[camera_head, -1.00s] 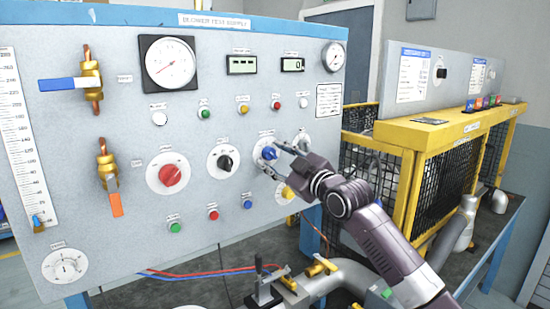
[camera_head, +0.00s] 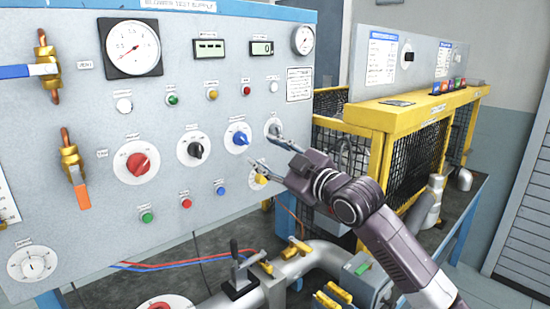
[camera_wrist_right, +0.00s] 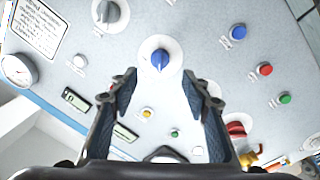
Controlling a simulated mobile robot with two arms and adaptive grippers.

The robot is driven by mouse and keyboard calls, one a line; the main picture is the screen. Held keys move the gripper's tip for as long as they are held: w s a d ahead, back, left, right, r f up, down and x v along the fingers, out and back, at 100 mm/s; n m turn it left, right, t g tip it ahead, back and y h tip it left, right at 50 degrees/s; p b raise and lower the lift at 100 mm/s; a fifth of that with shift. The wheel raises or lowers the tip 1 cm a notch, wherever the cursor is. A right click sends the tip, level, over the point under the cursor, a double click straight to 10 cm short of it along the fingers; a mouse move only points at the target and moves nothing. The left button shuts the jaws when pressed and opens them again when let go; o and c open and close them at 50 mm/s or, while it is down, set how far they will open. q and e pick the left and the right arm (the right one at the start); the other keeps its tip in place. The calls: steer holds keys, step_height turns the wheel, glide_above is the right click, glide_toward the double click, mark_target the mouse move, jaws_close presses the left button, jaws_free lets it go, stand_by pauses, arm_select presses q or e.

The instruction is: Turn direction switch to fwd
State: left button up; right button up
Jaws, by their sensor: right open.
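The control panel (camera_head: 80,110) carries a row of rotary switches. A blue knob (camera_head: 240,139) on a white dial sits in the row; it also shows in the right wrist view (camera_wrist_right: 160,59), ahead of and between the fingers. The labels are too small to read, so I cannot tell which knob is the direction switch. My right gripper (camera_head: 266,150) is open and empty, just right of the blue knob in the head view; its spread fingers also show in the right wrist view (camera_wrist_right: 160,85). I see no contact with the knob. My left gripper is out of view.
A black knob (camera_head: 196,149) and a red knob (camera_head: 138,163) lie left of the blue one. A grey knob (camera_head: 274,129) and a yellow knob (camera_head: 261,179) are close to my right fingers. Pipes (camera_head: 313,262) stand below; a yellow-framed cage (camera_head: 378,150) is at right.

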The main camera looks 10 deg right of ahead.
steer(key=v, duration=0.3)
steer(key=shift+d, duration=0.1)
